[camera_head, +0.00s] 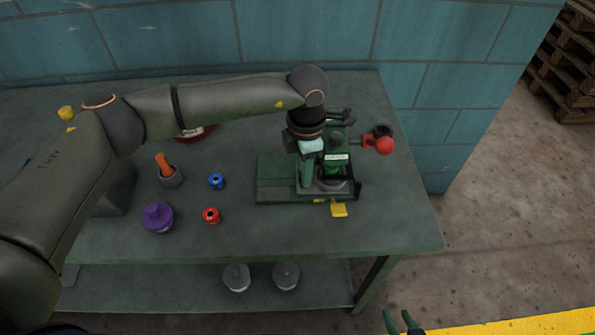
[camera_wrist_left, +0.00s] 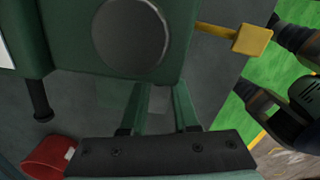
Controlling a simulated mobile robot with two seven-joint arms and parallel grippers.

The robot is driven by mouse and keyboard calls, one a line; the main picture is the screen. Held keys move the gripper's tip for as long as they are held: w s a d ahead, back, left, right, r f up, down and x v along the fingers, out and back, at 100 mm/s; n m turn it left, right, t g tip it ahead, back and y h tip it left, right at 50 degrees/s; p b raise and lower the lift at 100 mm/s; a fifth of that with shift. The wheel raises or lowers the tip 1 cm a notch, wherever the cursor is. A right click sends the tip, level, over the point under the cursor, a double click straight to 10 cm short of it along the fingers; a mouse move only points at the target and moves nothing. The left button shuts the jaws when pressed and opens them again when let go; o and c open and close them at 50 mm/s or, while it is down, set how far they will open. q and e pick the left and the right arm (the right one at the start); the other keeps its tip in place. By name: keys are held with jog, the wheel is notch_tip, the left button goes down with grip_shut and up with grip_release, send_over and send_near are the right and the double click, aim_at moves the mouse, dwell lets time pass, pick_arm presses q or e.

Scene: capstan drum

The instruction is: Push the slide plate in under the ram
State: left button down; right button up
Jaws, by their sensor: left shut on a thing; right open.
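The green press (camera_head: 270,183) stands on the bench's right part. The slide plate (camera_head: 330,187) with its grey disc sits at the press's right end, by the upright. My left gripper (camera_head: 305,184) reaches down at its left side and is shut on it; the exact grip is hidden. The ram is partly hidden behind my wrist. My right gripper (camera_head: 403,322) is open and empty at the bottom edge, away from the bench.
A yellow tab (camera_head: 339,210) sticks out at the press's front. A red ball (camera_head: 384,145) ends a lever at its right. Blue (camera_head: 217,181), red (camera_head: 211,215) and purple (camera_head: 157,217) parts stand to the left. The bench front right is clear.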

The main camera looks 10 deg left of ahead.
pick_arm(q)
jog(key=shift+d, duration=0.25)
jog(key=c, duration=0.8)
grip_release()
jog(key=shift+w+d, duration=0.1)
jog(key=shift+o, duration=0.7)
notch_tip(320, 180, up, 13)
jog(key=b, duration=0.1)
jog(key=shift+f+b, duration=0.2)
jog(key=shift+b, duration=0.2)
jog(key=shift+f, duration=0.1)
